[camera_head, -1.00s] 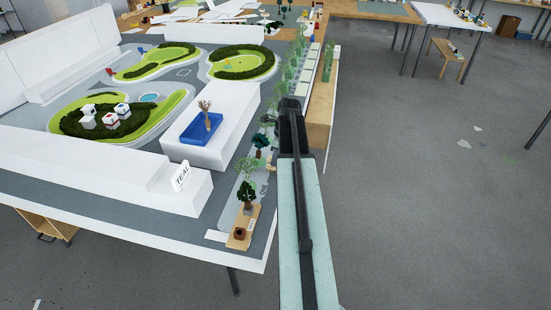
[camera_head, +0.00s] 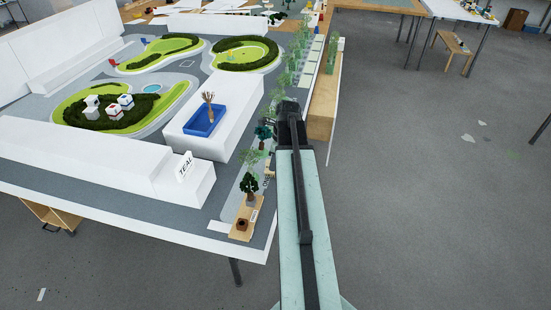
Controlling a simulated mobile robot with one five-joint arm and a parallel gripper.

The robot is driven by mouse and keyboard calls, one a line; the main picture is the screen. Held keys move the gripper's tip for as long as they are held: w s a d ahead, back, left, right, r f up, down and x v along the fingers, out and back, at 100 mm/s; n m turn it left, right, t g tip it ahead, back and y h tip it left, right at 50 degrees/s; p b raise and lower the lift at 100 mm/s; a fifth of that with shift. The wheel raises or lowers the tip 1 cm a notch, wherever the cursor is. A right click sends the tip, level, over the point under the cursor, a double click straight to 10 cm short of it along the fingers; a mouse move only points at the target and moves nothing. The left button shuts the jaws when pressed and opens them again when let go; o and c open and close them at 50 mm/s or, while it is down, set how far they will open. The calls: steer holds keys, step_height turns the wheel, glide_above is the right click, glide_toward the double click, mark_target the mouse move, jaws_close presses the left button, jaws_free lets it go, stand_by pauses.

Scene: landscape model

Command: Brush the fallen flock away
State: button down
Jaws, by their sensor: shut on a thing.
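My gripper (camera_head: 288,108) is at the dark far end of my arm, over the right edge of the landscape model (camera_head: 120,165). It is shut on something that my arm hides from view. A dark teal tree (camera_head: 263,132) stands just left of and below it. I cannot make out fallen flock at this size. A blue tray (camera_head: 193,125) on a white block holds an upright, brown, brush-like bundle (camera_head: 209,99).
A white block lettered TEAL (camera_head: 186,168) stands at the model's front. Green mounds (camera_head: 245,55) and small white cubes (camera_head: 92,112) lie further back. Pale green trees (camera_head: 285,75) line the right edge. Open grey floor (camera_head: 430,200) is on the right.

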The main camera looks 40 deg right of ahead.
step_height(320, 180, up, 6)
steer(key=p, duration=0.6)
steer(key=shift+r, duration=0.1)
step_height(320, 180, up, 3)
steer(key=p, duration=0.3)
stand_by(0.5)
